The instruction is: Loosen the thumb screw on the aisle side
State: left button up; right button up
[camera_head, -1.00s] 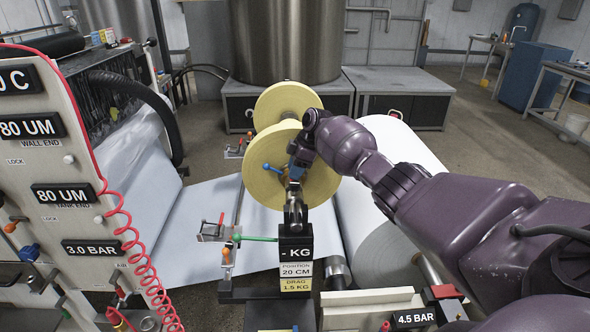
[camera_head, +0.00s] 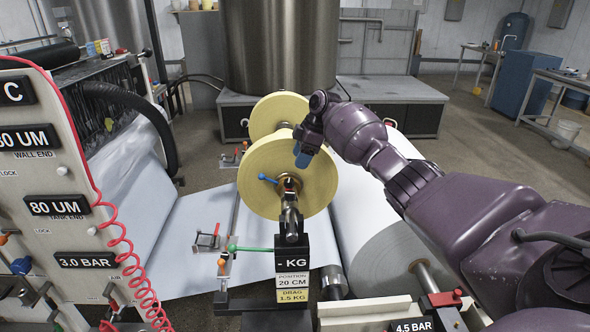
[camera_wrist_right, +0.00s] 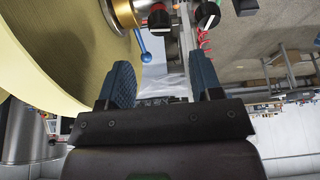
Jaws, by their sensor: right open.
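A yellow disc (camera_head: 262,165) stands upright on a shaft, with a metal hub (camera_head: 289,187) at its centre. A small lever with a blue ball end (camera_head: 264,178) sticks out from the hub. In the right wrist view the brassy hub (camera_wrist_right: 126,12), a black knob (camera_wrist_right: 159,19) and the blue lever (camera_wrist_right: 141,42) lie beyond the fingertips. I cannot tell for sure which part is the thumb screw. My right gripper (camera_head: 303,156) is above the hub, in front of the disc. Its blue fingers (camera_wrist_right: 160,72) are apart with nothing between them. My left gripper is not in view.
A second yellow disc (camera_head: 284,113) stands behind. A post with a KG sign (camera_head: 292,246) stands below the hub, with a green lever (camera_head: 240,248) at its left. A white roll (camera_head: 375,230) lies right. A control panel with a red coiled hose (camera_head: 130,262) fills the left.

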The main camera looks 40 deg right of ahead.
jog(key=shift+v, duration=1.3)
